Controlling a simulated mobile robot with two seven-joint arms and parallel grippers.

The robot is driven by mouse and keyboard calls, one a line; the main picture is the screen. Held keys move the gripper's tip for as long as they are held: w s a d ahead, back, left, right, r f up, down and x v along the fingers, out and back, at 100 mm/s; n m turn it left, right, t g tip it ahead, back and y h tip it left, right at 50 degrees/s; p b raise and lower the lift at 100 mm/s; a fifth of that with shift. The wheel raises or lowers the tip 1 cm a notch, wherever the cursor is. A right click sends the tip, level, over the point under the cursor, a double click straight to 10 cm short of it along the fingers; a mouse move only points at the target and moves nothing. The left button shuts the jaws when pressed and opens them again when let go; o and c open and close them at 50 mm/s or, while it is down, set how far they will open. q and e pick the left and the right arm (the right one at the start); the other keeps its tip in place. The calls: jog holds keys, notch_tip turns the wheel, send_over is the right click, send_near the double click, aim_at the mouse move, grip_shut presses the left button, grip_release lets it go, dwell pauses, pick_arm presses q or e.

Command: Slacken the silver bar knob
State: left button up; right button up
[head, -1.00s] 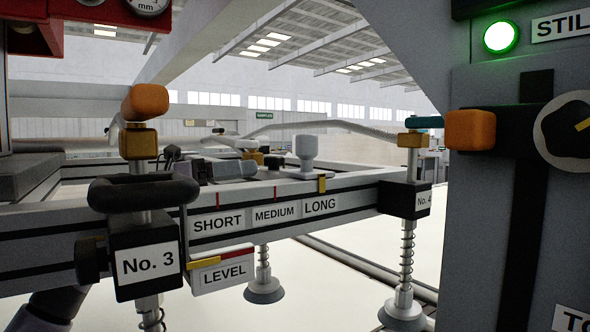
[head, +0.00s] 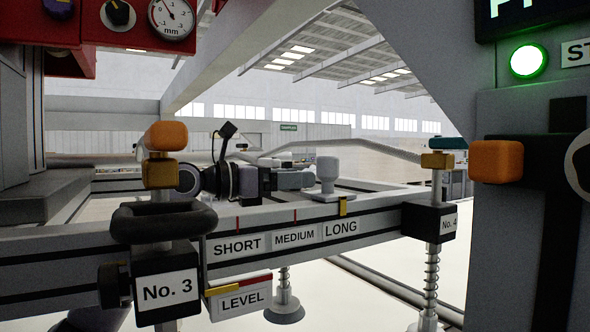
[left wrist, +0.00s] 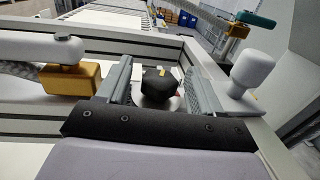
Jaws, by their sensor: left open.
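A pale silver-grey knob (head: 328,170) stands upright on a small plate on the beam, above the LONG label; it also shows in the left wrist view (left wrist: 252,70). My left gripper (head: 300,180) is just left of it and seems apart from it. In the left wrist view my left gripper (left wrist: 158,85) is open, its two grey fingers on either side of a black knob (left wrist: 158,82) with a yellow mark. I cannot tell whether they touch it. This black knob is hidden in the head view. My right gripper is not in view.
The No. 3 block (head: 167,288) with its black ring handle (head: 163,221) stands in front at left. The No. 4 block (head: 428,220) is at the beam's right end. A yellow block (left wrist: 72,80) with a hose lies left of my gripper. A grey control panel fills the right.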

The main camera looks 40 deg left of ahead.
pick_arm(q)
jog(key=shift+w+d, duration=0.15)
jog(key=shift+w, duration=0.2)
jog(key=c, duration=0.9)
jog(key=shift+d+n+t+y, duration=0.1)
jog(key=shift+n+t+y, duration=0.25)
jog(key=shift+n+y, duration=0.85)
jog(key=shift+n+t+y, duration=0.35)
jog(key=shift+n+y, duration=0.35)
jog(key=shift+y, duration=1)
jog(key=shift+c, duration=0.2)
jog(key=o, duration=0.9)
jog(key=shift+o, duration=0.2)
jog(key=shift+s, duration=0.1)
